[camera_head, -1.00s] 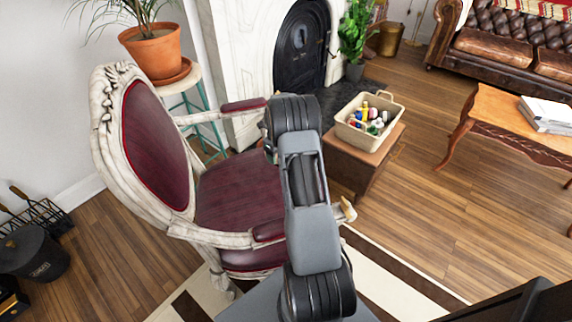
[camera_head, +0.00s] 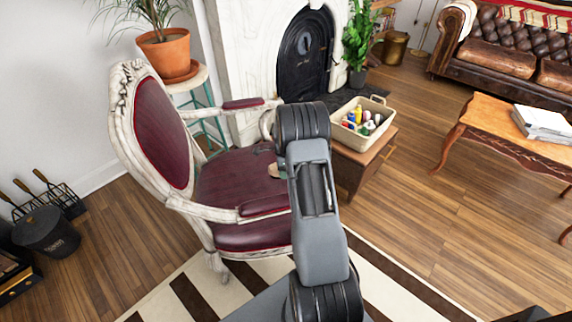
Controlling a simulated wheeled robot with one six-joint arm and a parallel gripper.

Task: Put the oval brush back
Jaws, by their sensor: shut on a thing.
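My gripper (camera_head: 267,154) shows only in part, as a small dark shape left of my forearm, over the red seat of the carved armchair (camera_head: 235,185). It is shut on a small, pale tan and greenish thing (camera_head: 276,170), which appears to be the oval brush. Its outline is too small and too covered by my arm to make out fully. A cream basket (camera_head: 383,108) with colourful bottles in it stands on a brown wooden box (camera_head: 350,168), to the right of my arm and beyond it.
The armchair's front armrest (camera_head: 263,205) is close to my arm. A potted plant (camera_head: 164,50) stands on a stool behind the chair. A wooden table (camera_head: 490,108) with books is at the right. The wooden floor between the box and table is clear.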

